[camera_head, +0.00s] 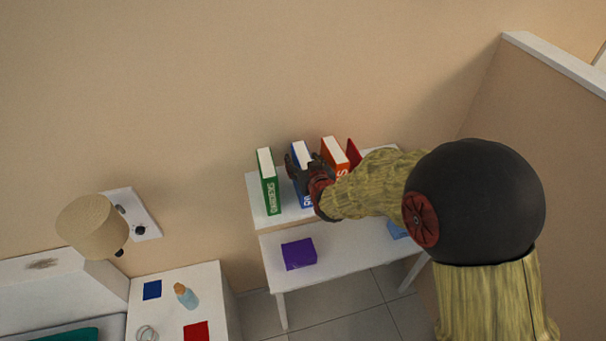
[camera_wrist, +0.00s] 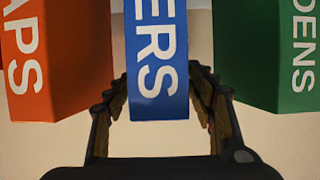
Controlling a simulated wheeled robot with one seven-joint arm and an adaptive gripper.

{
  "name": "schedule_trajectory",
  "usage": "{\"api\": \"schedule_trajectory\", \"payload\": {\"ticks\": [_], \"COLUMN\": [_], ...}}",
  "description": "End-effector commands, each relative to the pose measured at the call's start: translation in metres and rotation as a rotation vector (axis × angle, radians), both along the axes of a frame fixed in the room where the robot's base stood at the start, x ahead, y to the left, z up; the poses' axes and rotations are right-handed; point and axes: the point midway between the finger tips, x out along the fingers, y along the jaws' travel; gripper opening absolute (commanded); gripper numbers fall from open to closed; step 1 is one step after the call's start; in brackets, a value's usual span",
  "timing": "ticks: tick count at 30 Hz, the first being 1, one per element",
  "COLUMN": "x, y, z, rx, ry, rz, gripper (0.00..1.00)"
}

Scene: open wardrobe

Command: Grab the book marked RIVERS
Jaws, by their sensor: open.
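The blue book with the letters "ERS" visible (camera_wrist: 155,60) stands upright in the middle of the wrist view, its spine facing me. In the head view the blue book (camera_head: 302,148) stands on the raised shelf, partly hidden by my gripper (camera_head: 303,170). My gripper is open, and in the wrist view its fingers (camera_wrist: 160,88) lie one on each side of the blue spine's lower part. I see no clear contact between the fingers and the book.
A green book (camera_head: 268,182), marked "DENS" in the wrist view (camera_wrist: 285,60), and an orange book (camera_head: 334,153), marked "APS" there (camera_wrist: 40,65), flank it closely. A red book (camera_head: 353,152) leans beyond. A purple object (camera_head: 298,254) lies on the lower surface.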

Motion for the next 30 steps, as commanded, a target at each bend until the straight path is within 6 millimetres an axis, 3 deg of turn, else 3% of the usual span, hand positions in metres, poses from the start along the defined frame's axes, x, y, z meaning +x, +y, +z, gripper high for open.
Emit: {"api": "schedule_trajectory", "payload": {"ticks": [8, 30], "x": [0.0017, 0.0015], "y": [0.0004, 0.0004], "z": [-0.0004, -0.0003], "rx": [0.000, 0.000], "ry": [-0.001, -0.001], "rz": [0.000, 0.000], "gripper": [0.55, 0.13]}}
